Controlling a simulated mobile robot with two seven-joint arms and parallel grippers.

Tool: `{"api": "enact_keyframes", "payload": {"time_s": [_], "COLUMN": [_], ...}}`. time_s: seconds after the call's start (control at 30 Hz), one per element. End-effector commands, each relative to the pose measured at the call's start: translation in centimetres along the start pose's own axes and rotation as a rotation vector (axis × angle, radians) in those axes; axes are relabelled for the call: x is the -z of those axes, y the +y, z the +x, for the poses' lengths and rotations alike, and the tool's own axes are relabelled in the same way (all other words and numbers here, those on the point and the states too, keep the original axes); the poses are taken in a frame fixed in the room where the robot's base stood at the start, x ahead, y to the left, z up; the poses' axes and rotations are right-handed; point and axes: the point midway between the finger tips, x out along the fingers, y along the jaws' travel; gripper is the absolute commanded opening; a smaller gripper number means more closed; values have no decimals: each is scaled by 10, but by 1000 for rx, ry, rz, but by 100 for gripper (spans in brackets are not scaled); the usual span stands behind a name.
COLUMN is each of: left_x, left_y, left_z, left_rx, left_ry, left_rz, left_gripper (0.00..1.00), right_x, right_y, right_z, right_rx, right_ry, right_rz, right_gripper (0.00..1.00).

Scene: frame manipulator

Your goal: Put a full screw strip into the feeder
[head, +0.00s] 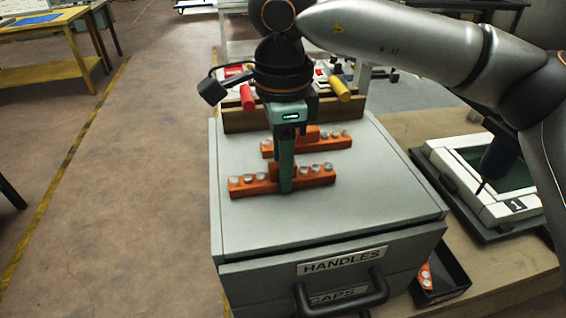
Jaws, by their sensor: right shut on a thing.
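Two orange screw strips with silvery screws lie on the grey cabinet top (360,215). The near screw strip (316,180) lies across the top's middle. The far screw strip (327,141) is just behind it, roughly parallel. My right gripper (286,180) points down and is shut on the near strip at its middle, hiding part of it. I cannot tell whether that strip is lifted off the surface. My left gripper is not in view. I see nothing that I can clearly name as the feeder.
A wooden rack with red (247,97) and yellow handles (340,89) stands behind the strips. A white device marked 1 (512,207) is at right. A black bin (447,284) with an orange piece is below right. Drawers labelled HANDLES (342,261) and CAPS face front.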

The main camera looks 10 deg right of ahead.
Motion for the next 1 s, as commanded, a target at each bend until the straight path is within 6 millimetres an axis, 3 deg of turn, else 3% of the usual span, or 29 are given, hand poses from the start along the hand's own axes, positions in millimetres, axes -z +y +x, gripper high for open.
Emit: {"api": "enact_keyframes", "payload": {"time_s": [0.23, 0.27, 0.5, 0.8, 1.0], "left_x": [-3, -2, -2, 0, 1], "left_y": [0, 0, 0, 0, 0], "left_z": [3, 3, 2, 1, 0], "left_rx": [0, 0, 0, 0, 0], "left_ry": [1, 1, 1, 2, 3], "left_rz": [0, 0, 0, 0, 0], "left_gripper": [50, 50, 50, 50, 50], "right_x": [0, 0, 0, 0, 0], "right_y": [0, 0, 0, 0, -1], "right_z": [4, 3, 3, 0, -26], "right_rx": [0, 0, 0, 0, 4], "right_ry": [0, 0, 0, 0, -2], "right_rz": [1, 1, 1, 1, 2], "right_gripper": [0, 36, 63, 64, 64]}}
